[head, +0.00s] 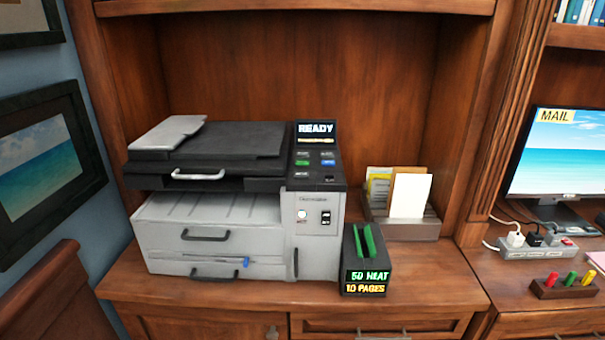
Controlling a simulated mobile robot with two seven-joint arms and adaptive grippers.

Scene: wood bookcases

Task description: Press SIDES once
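A black and grey printer (212,240) stands on the wooden cabinet top at the left. Its control panel (316,168) is on the upper right, under a small screen (315,130) that reads READY. The panel has several small buttons, among them a green one (302,162) and a blue one (328,162). Their labels are too small to read, so I cannot tell which is SIDES. Below, the grey front has a round light button (302,215) and a black switch (326,217). Neither of my grippers is in view.
A black box (372,248) with a green insert and a display reading 50 HEAT, 10 PAGES stands right of the printer. Behind it is a paper holder (412,228). A monitor (557,155) showing MAIL and a power strip (536,250) are at right. Bare wood lies in front.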

